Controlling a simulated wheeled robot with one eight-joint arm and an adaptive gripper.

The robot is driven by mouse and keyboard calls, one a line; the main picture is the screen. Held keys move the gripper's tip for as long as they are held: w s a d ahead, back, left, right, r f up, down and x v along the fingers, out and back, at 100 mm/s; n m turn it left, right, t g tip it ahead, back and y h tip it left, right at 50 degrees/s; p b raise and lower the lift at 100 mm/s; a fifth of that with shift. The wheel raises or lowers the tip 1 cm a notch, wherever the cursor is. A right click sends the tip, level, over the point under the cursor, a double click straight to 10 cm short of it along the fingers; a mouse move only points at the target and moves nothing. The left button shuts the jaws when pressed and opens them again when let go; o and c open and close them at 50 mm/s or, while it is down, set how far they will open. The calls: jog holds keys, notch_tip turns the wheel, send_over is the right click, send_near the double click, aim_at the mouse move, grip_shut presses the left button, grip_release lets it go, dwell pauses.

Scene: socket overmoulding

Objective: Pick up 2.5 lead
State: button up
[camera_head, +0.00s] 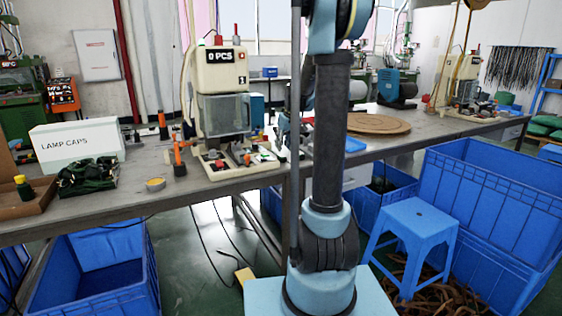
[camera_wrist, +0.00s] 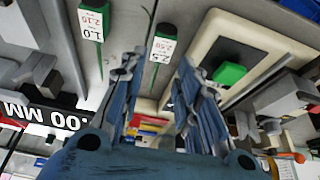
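In the wrist view, the 2.5 lead (camera_wrist: 163,48) has a white tag marked 2.5 and a green part along it. It shows in the gap between the two blue fingers of my gripper (camera_wrist: 156,72), towards their tips. The fingers are spread apart and my gripper is open. I cannot tell how far the lead is from the fingers, and I see no contact. A second tag, marked 1.0 (camera_wrist: 93,20), is to the left, outside the fingers. In the head view my arm blocks part of the bench, and I cannot make out the leads there.
In the head view, a moulding machine (camera_head: 221,100) and LAMP CAPS box (camera_head: 78,143) stand on the bench; a blue stool (camera_head: 413,228) is below.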

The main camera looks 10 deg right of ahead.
aim_at(281, 155)
jog(key=shift+x, duration=2.9)
jog(key=shift+s, duration=0.2)
jog(key=shift+d, duration=0.1)
jog(key=c, duration=0.7)
